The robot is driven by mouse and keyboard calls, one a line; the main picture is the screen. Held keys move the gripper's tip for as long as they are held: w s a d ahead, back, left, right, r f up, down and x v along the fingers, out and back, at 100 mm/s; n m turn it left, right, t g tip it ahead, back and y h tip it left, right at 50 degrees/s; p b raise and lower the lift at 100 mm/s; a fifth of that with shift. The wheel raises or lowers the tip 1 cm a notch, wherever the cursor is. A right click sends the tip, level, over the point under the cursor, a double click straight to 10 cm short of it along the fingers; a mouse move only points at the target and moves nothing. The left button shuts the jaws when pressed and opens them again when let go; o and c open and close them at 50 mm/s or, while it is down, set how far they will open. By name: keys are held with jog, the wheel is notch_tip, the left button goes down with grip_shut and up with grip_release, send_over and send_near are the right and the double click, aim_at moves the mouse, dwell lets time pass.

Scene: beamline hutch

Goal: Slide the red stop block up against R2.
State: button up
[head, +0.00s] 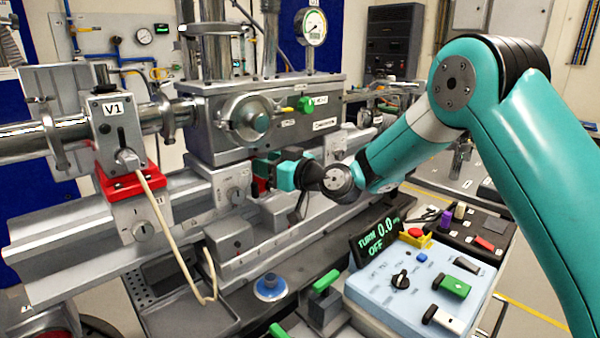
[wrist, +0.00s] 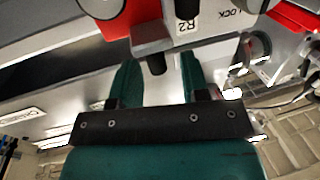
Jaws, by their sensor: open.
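In the wrist view, a red block (wrist: 130,22) with a round silver knob is at the top left. It appears to be the stop block.
The grey rail (head: 80,240) runs below the chamber (head: 270,125). The valve V1 (head: 115,125) stands on a red base (head: 135,182) to the left, its cable (head: 172,240) hanging in front. A control box (head: 405,290) and a display (head: 377,240) stand in front on the right.

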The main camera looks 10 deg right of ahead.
jog(key=b+v, duration=0.6)
jog(key=v, duration=1)
jog(key=shift+s, duration=0.2)
jog(key=shift+d, duration=0.1)
jog(key=s+a+r+n+g+h+p, duration=0.1)
jog(key=s+a+g+p, duration=0.1)
jog(key=s+a+g, duration=0.3)
jog(key=s+a+r+n+g+p, duration=0.1)
jog(key=s+a+g+p, duration=0.15)
jog(key=s, duration=0.45)
jog(key=s+d+m+g+h+p, duration=0.2)
jog(key=s+d+h, duration=0.1)
jog(key=s, duration=0.5)
jog(key=s+d+m+g+h+p, duration=0.2)
jog(key=s+d+g+h, duration=0.1)
jog(key=s, duration=0.6)
jog(key=shift+d+f+h, duration=0.35)
jog(key=shift+d+h, duration=0.1)
jog(key=shift+h, duration=0.35)
